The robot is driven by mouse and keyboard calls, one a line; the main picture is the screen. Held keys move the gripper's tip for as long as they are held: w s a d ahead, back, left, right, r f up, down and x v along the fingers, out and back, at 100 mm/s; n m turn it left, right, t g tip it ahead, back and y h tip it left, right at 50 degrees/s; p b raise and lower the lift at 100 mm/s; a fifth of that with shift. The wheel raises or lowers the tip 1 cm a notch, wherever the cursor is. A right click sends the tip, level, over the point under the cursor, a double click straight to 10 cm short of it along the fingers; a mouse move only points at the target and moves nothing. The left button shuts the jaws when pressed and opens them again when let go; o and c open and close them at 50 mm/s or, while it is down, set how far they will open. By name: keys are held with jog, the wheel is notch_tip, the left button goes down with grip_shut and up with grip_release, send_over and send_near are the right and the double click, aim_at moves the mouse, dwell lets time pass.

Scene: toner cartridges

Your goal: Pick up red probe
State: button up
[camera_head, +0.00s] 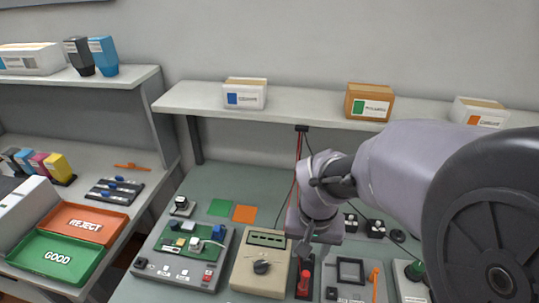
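The red probe (304,282) stands upright in a dark holder (302,293) near the front edge of the bench, just right of the beige meter (262,264). My gripper (303,250) is above and slightly behind the red probe. The small dark fingers point down toward it, with what looks like a small gap between. The wrist hides part of the gripper, and the finger opening is too small to make out.
A test board (183,252) lies left of the meter, and a dark square frame (350,270) lies right of the holder. Red and black cables (298,165) hang from the shelf behind my wrist. Boxes stand on that shelf (200,97). Red (110,219) and green (40,273) trays are at left.

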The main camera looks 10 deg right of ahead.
aim_at(308, 273)
jog(key=f+b, duration=0.1)
jog(key=f, duration=0.3)
jog(key=f+b, duration=0.2)
jog(key=f, duration=0.1)
jog(key=d+f+b, duration=0.1)
jog(key=f+b, duration=0.1)
jog(key=f, duration=0.2)
jog(key=shift+w+f, duration=0.2)
jog(key=shift+f, duration=0.15)
jog(key=f+b, duration=0.1)
jog(key=f, duration=0.1)
jog(key=f+b, duration=0.1)
jog(key=f, duration=0.1)
jog(key=shift+w+a+f+b, duration=0.1)
jog(key=shift+a+f+b, duration=0.1)
jog(key=shift+f+b, duration=0.1)
jog(key=shift+w+f, duration=0.15)
jog(key=shift+f, duration=0.05)
jog(key=shift+r, duration=0.15)
jog(key=shift+c, duration=0.4)
grip_shut()
